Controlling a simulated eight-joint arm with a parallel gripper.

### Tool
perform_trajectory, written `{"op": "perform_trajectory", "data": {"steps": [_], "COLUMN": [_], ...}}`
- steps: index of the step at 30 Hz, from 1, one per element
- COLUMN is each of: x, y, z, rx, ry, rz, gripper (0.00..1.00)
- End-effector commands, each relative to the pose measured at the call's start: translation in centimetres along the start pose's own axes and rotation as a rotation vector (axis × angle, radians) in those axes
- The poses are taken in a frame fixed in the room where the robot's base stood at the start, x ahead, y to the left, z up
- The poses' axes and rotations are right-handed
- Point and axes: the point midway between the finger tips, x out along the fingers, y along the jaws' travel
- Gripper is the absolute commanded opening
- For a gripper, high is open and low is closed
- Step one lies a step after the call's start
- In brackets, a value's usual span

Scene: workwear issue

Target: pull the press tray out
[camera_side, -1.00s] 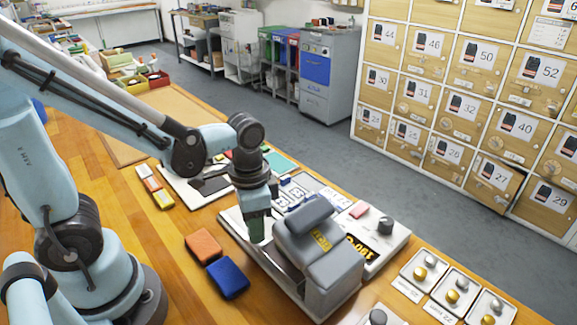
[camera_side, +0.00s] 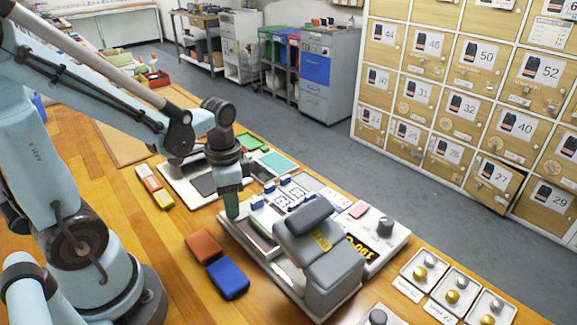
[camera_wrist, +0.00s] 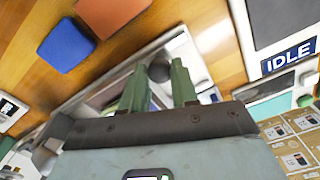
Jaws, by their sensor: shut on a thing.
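The grey heat press (camera_side: 335,270) stands on the bench with its padded head at its right part. The press tray (camera_side: 264,238) lies on the base to the left of the head, and a stretch of it is clear of the head. My gripper (camera_side: 231,214) points down at the tray's outer left end. In the wrist view the two green fingers (camera_wrist: 158,68) stand on either side of a dark round knob (camera_wrist: 159,72), which seems to be the tray's handle. They are shut on it. The far end of the tray is hidden by the head.
An orange block (camera_side: 203,246) and a blue block (camera_side: 228,279) lie on the bench left of the press. A panel with a dark dial (camera_side: 385,226) stands behind it. Several small plates (camera_side: 452,289) with knobs lie at the right. Bare wood is at the left front.

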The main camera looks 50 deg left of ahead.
Motion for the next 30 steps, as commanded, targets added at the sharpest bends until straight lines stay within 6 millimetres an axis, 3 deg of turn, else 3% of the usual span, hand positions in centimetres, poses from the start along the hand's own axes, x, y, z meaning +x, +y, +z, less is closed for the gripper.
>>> {"op": "perform_trajectory", "data": {"steps": [6,18,19,23,30], "x": [0.0,0.0,0.0,0.0,0.0], "y": [-3.0,-3.4,-3.4,-3.4,-3.4], "z": [1.1,1.4,1.4,1.4,1.4], "rx": [-0.004,0.001,0.001,0.001,0.001], "ry": [0.003,0.004,0.004,0.004,0.002], "rz": [-0.003,-0.001,-0.001,-0.001,-0.001], "gripper": [0.0,0.0,0.32,0.52,0.54]}}
